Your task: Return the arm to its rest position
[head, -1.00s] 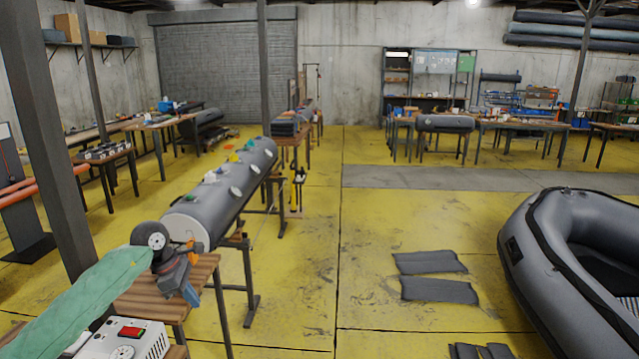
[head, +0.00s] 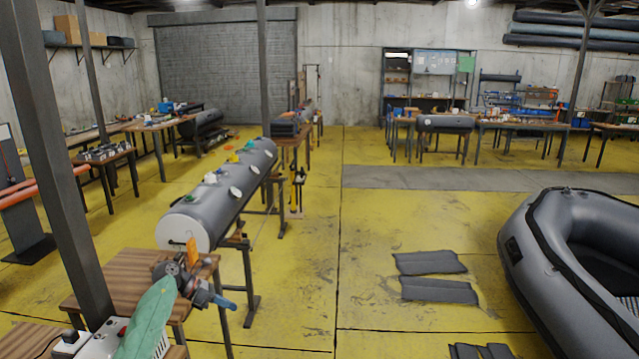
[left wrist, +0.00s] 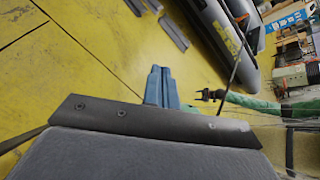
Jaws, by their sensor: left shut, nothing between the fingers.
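My left arm, in a green sleeve, comes in from the bottom left of the head view. Its left gripper (head: 226,304) has blue fingers that point right, over the floor just past the wooden table's right edge. In the left wrist view the two blue fingers (left wrist: 162,88) lie side by side, shut with nothing between them. My right gripper is not in the head view; in the left wrist view a dark gripper (left wrist: 208,95) on a green-sleeved arm shows small at the right, its jaws too small to judge.
A wooden table (head: 130,275) stands below my left arm. A long grey tube (head: 225,195) with coloured fittings lies on stands behind it. A grey inflatable boat (head: 520,240) is at the right. Flat dark pads (head: 430,262) lie on the floor.

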